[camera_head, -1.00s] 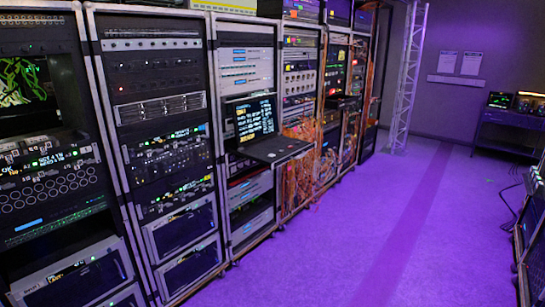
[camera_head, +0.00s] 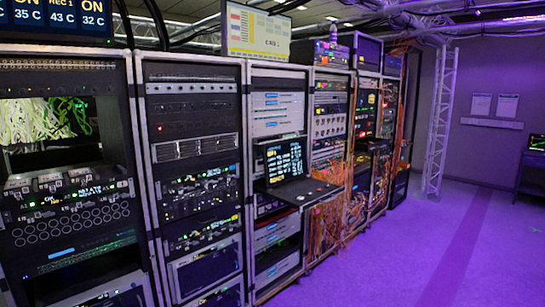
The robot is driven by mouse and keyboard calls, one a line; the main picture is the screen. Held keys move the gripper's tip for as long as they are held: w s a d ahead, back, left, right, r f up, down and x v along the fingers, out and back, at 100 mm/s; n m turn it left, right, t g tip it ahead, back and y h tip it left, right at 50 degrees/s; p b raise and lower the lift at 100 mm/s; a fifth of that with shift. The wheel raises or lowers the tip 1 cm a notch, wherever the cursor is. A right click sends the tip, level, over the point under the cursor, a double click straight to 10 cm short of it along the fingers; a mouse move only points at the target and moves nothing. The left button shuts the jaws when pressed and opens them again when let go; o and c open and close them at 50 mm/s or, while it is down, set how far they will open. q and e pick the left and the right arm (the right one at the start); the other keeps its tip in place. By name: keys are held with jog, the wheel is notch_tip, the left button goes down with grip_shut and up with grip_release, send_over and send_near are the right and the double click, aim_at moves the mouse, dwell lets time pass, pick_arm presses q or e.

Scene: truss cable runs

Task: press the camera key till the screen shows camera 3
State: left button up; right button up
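A screen (camera_head: 258,32) stands on top of the racks at the upper middle. It shows a light panel with coloured blocks at its left and the text "CAB 1" or similar, too small to read surely. A second screen (camera_head: 60,18) at the upper left shows "ON", "REC 1" and temperatures. A laptop-like console (camera_head: 284,160) with white text sits open on a pulled-out shelf (camera_head: 300,191). I cannot make out which key is the camera key. Neither of my grippers is in view.
A row of equipment racks (camera_head: 196,75) runs from the left towards the back. Orange cables (camera_head: 327,222) hang on the farther racks. A truss post (camera_head: 440,120) stands at the back. The purple floor (camera_head: 400,262) on the right is clear. A small table (camera_head: 530,170) stands at the far right.

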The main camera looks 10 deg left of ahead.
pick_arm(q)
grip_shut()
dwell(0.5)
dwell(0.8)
